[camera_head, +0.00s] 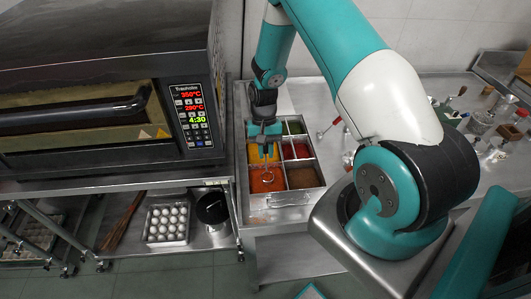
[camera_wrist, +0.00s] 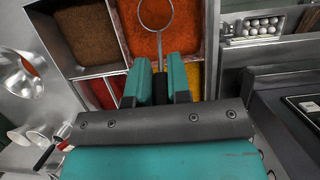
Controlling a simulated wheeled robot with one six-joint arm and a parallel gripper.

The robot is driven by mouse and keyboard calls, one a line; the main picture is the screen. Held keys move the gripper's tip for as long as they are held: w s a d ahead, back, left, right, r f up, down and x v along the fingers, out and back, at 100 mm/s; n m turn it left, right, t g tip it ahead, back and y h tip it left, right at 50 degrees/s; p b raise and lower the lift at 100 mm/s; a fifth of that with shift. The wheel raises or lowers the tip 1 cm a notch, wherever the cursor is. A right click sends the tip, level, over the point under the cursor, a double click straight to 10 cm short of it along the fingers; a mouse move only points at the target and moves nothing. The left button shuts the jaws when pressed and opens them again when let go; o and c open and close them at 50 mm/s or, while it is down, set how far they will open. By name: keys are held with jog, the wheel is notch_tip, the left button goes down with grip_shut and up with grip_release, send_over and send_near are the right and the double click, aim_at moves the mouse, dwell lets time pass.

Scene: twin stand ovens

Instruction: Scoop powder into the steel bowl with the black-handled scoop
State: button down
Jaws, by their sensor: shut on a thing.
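My gripper (camera_head: 264,133) points down over the powder tray (camera_head: 323,171) in the head view. In the wrist view its two teal fingers (camera_wrist: 160,82) are shut on the black handle of the scoop (camera_wrist: 160,50). The scoop's thin steel shaft ends in a round ring-like head (camera_wrist: 155,14), seen against orange powder (camera_wrist: 185,30). In the head view the scoop (camera_head: 266,165) hangs over the orange compartment; I cannot tell whether it touches the powder. A shiny round steel vessel (camera_wrist: 22,75), possibly the steel bowl, shows at the wrist view's left edge.
The tray has yellow, red, green and brown powder compartments beside the orange one. An oven (camera_head: 110,110) stands close on the left. Red-handled tools (camera_head: 328,128) and several small items (camera_head: 480,122) lie on the steel table to the right. A box of eggs (camera_head: 167,223) sits on a lower shelf.

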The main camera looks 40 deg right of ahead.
jog(key=shift+s+p+v, duration=0.15)
jog(key=shift+p+v, duration=0.35)
jog(key=shift+v, duration=0.4)
jog(key=shift+s+p+v, duration=0.15)
jog(key=shift+p+v, duration=0.35)
jog(key=shift+v, duration=0.45)
jog(key=shift+a+r, duration=0.1)
jog(key=shift+a, duration=0.1)
